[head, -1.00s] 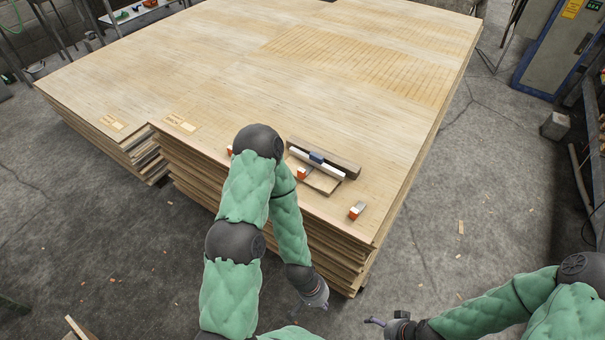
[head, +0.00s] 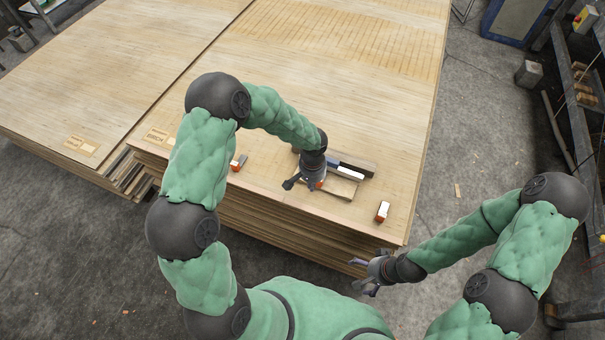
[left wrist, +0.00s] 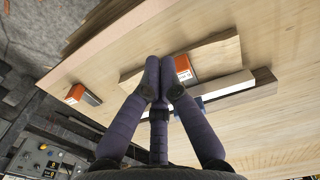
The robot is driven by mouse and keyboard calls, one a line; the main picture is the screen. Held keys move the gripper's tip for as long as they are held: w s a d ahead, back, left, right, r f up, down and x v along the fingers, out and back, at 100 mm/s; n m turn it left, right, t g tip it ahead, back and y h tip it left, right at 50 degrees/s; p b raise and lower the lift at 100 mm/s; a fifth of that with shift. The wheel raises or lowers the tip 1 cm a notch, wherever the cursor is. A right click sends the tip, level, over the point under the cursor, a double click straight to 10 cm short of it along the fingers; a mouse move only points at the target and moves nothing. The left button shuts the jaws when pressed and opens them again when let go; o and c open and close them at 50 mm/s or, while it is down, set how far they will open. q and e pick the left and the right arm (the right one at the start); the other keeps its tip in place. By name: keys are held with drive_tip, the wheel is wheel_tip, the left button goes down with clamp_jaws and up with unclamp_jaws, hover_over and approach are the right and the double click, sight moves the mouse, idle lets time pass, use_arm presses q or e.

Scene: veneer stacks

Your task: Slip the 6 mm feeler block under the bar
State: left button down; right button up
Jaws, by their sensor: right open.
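The bar, a pale straight bar (head: 347,172) with a dark blue part, lies near the front edge of the stack. It also shows in the left wrist view (left wrist: 228,90). An orange-ended block (head: 319,184) is at the bar's near side and shows in the left wrist view (left wrist: 183,68). Similar blocks lie left (head: 238,162) and right (head: 383,212). I cannot read which is 6 mm. My left gripper (head: 301,186) hangs over the bar's left end, fingertips close to the middle block; contact and finger opening are unclear. My right gripper (head: 365,276) is open and empty, off the stack's front.
The veneer stack (head: 330,75) is wide and mostly clear behind the bar. A thin wooden piece (head: 340,187) lies beneath the middle block, and a darker strip (head: 352,162) lies behind the bar. A second stack (head: 110,85) adjoins at left. A rack (head: 575,100) stands at right.

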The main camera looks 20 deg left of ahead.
use_arm(q)
wheel_tip(320, 180, down, 10)
drive_tip(key=b, duration=0.3)
drive_tip(key=shift+w+a+r, duration=0.1)
drive_tip(key=shift+a, duration=0.05)
drive_tip(key=w, duration=0.3)
drive_tip(key=shift+b, duration=0.35)
drive_tip(key=shift+w, duration=0.55)
drive_tip(key=shift+w+d, duration=0.15)
drive_tip(key=shift+w, duration=0.75)
drive_tip(key=shift+w+d, duration=0.15)
drive_tip(key=shift+w, duration=0.7)
